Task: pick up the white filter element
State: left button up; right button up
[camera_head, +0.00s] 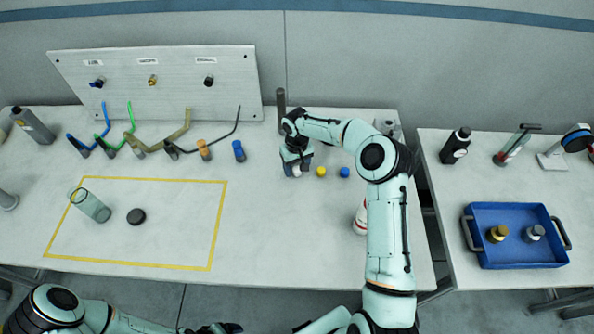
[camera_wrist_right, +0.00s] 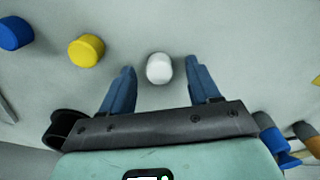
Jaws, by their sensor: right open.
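The white filter element (camera_wrist_right: 159,68) is a short white cylinder standing on the table. In the right wrist view it lies between the two blue fingertips of my right gripper (camera_wrist_right: 160,78), with a gap on each side. In the head view my right gripper (camera_head: 297,170) points down at the table, open, and largely hides the white element. My left arm comes in at the bottom left of the head view; its gripper (camera_head: 220,328) is cut off by the lower edge, so its jaws cannot be made out.
A yellow cylinder (camera_head: 321,171) and a blue cylinder (camera_head: 345,172) stand just right of my right gripper. An orange cylinder (camera_head: 205,150) and another blue one (camera_head: 239,151) stand to its left. A dark upright post (camera_head: 281,104) is behind.

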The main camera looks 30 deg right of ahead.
aim_at(297, 169)
jog(key=c, duration=1.1)
pick_arm(q)
jog(key=shift+w+r+p, duration=0.8)
jog(key=shift+w+r, duration=0.35)
jog(key=shift+w, duration=0.1)
pick_arm(e)
notch_tip(297, 169, up, 20)
